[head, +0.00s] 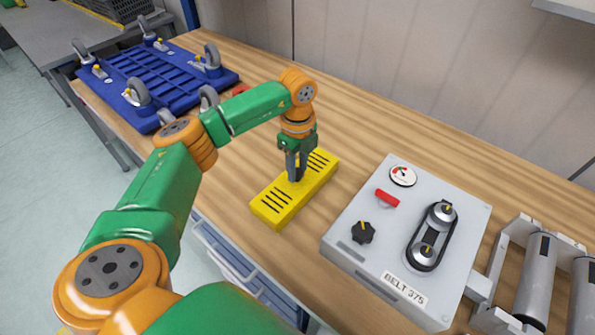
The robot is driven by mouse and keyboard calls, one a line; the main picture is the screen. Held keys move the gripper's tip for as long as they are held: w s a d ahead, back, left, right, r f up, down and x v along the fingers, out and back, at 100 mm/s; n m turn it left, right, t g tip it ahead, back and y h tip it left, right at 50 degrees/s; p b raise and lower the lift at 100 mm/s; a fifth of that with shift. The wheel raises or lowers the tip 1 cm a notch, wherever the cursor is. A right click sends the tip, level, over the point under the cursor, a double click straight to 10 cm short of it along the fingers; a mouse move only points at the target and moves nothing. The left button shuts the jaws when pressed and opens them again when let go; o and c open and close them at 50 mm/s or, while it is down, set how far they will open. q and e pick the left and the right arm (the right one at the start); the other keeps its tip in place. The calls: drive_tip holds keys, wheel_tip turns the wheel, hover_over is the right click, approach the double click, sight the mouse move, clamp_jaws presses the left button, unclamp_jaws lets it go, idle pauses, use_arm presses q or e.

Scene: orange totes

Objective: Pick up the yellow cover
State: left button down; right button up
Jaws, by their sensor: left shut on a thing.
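The yellow cover (276,204) is a long block with rows of black slots on top. It sits on the wooden bench in the middle of the head view, left of a grey box. My left gripper (296,178) points down onto the middle of the cover and is shut on it. The fingertips hide a small part of the cover's top. I cannot tell whether the cover is touching the bench or slightly raised. My right gripper is not in view.
A grey box (345,228) with a gauge, red switch, black knob and belt stands right of the cover. Metal rollers (537,277) stand at the far right. A blue wheeled platform (180,92) lies upside down at the back left. The bench (370,130) is clear behind the cover.

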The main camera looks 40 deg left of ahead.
sight(299, 188)
use_arm(q)
drive_tip(key=shift+r+b, duration=0.3)
drive_tip(key=shift+b, duration=0.05)
drive_tip(key=s+d+r+b, duration=0.2)
drive_tip(key=s+d+r, duration=0.7)
drive_tip(key=r, duration=0.3)
drive_tip(key=shift+s+r, duration=0.2)
drive_tip(key=shift+s, duration=0.7)
drive_tip(key=shift+a, duration=0.1)
